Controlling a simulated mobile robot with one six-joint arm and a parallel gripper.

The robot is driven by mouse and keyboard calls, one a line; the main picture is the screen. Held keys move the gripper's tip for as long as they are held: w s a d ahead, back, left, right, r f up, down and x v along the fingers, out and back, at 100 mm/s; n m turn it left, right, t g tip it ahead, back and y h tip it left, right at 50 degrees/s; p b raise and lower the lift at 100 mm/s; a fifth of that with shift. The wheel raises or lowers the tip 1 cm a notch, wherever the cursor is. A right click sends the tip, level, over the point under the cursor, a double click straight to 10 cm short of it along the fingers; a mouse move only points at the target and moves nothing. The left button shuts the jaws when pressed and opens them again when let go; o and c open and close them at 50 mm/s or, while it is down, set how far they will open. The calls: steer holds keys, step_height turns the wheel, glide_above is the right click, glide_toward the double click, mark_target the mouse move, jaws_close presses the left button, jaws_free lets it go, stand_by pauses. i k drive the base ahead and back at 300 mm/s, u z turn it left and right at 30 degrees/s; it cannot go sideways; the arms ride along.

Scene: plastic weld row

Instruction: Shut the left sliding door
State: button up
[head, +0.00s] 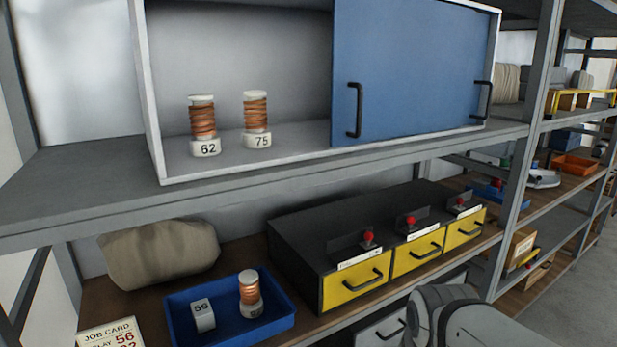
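A white cabinet (153,95) stands on the upper grey shelf. Its left half is open and its right half is covered by a blue door panel (415,60). A black upright handle (354,110) is near the panel's left edge, and another black handle (484,100) is at the right end. The two sliding doors seem to overlap on the right; I cannot tell which is in front. Part of my arm shows at the bottom right, below the drawers. My gripper is not in view.
Coils marked 62 (204,125) and 75 (257,120) stand inside the cabinet's open half. Below are a dark unit with yellow drawers (418,252), a blue tray (180,325) and a beige bundle (158,255). Bare shelf (75,185) lies left of the cabinet.

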mark_target(399, 68)
steer(key=z, duration=0.05)
steer(key=k, duration=1.45)
steer(key=z, duration=0.25)
steer(key=i, duration=1.85)
steer(key=u, duration=0.7)
